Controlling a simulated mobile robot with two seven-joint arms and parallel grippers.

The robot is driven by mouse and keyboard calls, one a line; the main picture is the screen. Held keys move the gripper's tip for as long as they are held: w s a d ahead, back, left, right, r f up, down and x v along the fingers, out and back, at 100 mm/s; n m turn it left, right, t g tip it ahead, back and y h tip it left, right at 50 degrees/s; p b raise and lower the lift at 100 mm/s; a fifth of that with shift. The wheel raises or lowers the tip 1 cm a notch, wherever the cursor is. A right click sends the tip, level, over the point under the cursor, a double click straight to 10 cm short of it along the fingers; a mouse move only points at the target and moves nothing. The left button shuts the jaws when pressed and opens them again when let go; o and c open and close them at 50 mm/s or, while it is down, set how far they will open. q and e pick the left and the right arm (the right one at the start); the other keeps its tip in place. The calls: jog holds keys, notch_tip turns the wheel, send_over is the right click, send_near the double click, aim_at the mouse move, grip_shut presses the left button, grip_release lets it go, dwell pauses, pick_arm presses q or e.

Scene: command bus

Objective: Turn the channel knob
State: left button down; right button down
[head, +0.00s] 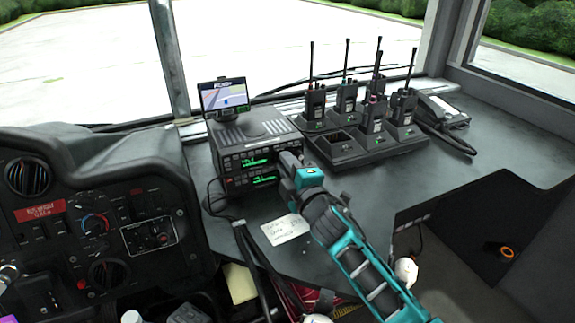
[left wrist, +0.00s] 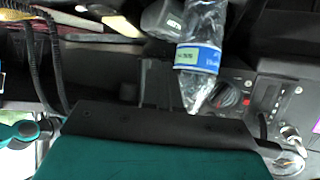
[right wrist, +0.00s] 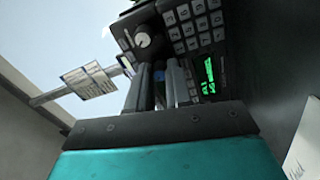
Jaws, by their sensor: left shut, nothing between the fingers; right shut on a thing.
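Two stacked black radio units (head: 250,160) with green displays stand on the dashboard. My right gripper (head: 286,160) is at the right end of their front. In the right wrist view, my right gripper (right wrist: 160,70) has its fingers against the radio front, shut on a knob that they mostly hide, apparently the channel knob. A pale round knob (right wrist: 143,38) shows just beyond the fingertips, beside a keypad (right wrist: 190,22). My left gripper (left wrist: 158,80) shows in the left wrist view, shut and empty, near a clear water bottle (left wrist: 200,52). It is not seen in the head view.
A charger tray (head: 345,155) with several handheld radios stands right of the radio units. A small navigation screen (head: 224,96) sits above them. A paper note (head: 286,229) lies in front. The steering console (head: 90,220) fills the left.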

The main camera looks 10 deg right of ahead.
jog(key=c, duration=1.3)
grip_release()
jog(key=s, duration=0.3)
jog(key=s+d, duration=0.1)
jog(key=s, duration=0.3)
jog(key=s+d+p, duration=0.1)
jog(key=s, duration=0.3)
jog(key=shift+s+d+f, duration=0.1)
jog(key=shift+f, duration=0.1)
pick_arm(q)
jog(key=shift+s+a+r, duration=0.1)
jog(key=shift+s+a, duration=0.05)
pick_arm(e)
jog(key=shift+s+d, duration=0.15)
jog(key=shift+s, duration=0.6)
pick_arm(q)
jog(key=shift+r, duration=0.15)
